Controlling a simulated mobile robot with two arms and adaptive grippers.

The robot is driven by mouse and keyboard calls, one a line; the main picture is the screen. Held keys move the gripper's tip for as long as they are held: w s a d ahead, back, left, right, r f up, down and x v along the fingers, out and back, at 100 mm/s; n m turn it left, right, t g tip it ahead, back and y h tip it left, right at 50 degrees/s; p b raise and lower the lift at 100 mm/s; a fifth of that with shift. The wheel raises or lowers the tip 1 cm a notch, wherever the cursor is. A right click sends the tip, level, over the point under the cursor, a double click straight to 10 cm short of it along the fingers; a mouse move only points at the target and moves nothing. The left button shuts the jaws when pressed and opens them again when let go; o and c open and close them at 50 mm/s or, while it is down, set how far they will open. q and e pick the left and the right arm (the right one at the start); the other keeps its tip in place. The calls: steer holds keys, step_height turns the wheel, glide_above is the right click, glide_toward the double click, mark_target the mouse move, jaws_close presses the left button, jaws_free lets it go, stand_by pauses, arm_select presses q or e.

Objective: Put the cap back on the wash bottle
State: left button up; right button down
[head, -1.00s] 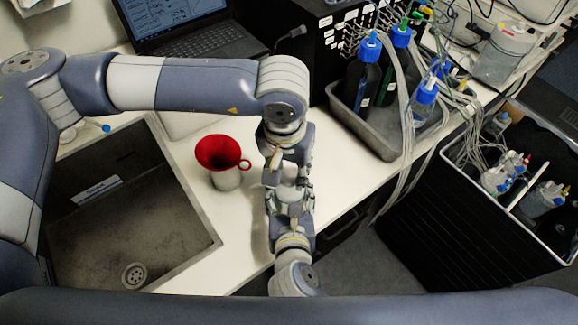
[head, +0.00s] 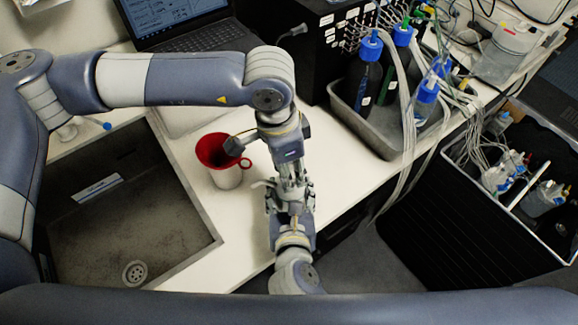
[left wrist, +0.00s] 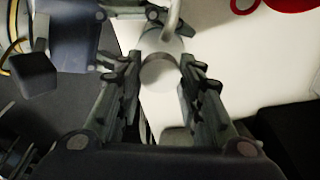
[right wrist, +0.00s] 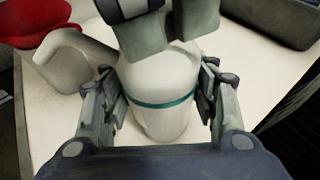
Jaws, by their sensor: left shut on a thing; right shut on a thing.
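The white wash bottle (right wrist: 165,85) with a teal band stands upright in the right wrist view, between the fingers of my right gripper (right wrist: 160,105). My right gripper is shut on it; in the head view this gripper (head: 290,200) is near the counter's front edge. My left gripper (head: 291,170) is directly above and is shut on the pale cap (left wrist: 162,48), with its spout (left wrist: 174,18) in the left wrist view. The spout points left in the head view (head: 262,184). My left fingers hide the join, so I cannot tell whether the cap is seated.
A white mug-like vessel with a red funnel top (head: 215,150) stands close left of the grippers. A sink (head: 130,215) lies farther left. A grey tray (head: 385,135) with capped bottles stands right. A laptop (head: 185,25) is at the back.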

arm_select(q)
steer(key=o, duration=0.7)
steer(key=shift+r, duration=0.1)
steer(key=shift+r, duration=2.2)
steer(key=shift+c, duration=0.4)
